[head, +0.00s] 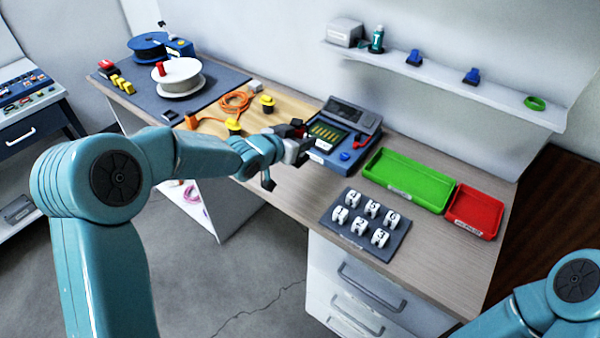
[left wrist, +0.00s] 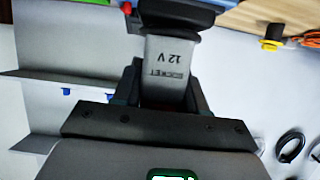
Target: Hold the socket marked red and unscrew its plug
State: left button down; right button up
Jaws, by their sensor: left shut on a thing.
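My left gripper (head: 289,151) is at the front edge of the bench, beside the blue device (head: 345,152). In the left wrist view, the gripper (left wrist: 165,100) is shut on a grey socket (left wrist: 166,72) lettered "SOCKET 12 V". A black part (left wrist: 176,14), likely the plug, sits at the socket's far end; whether it is screwed in I cannot tell. A small red spot (left wrist: 127,8) shows beside that part, but I cannot tell what it belongs to. In the head view the gripper mostly hides the socket. My right gripper is out of view.
A green tray (head: 408,181) and a red tray (head: 474,212) lie right of the device. A dark board (head: 390,243) with several numbered white pieces lies in front. Spools (head: 178,80), an orange cable (head: 235,102) and yellow-black parts (head: 267,103) lie to the left. A shelf (head: 440,85) overhangs behind.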

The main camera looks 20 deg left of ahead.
pick_arm(q)
notch_tip(320, 180, down, 9)
jog(key=shift+r, duration=0.1)
jog(key=shift+s, duration=0.1)
jog(key=c, duration=0.6)
grip_release()
jog(key=shift+f, duration=0.2)
jog(key=shift+r, duration=0.15)
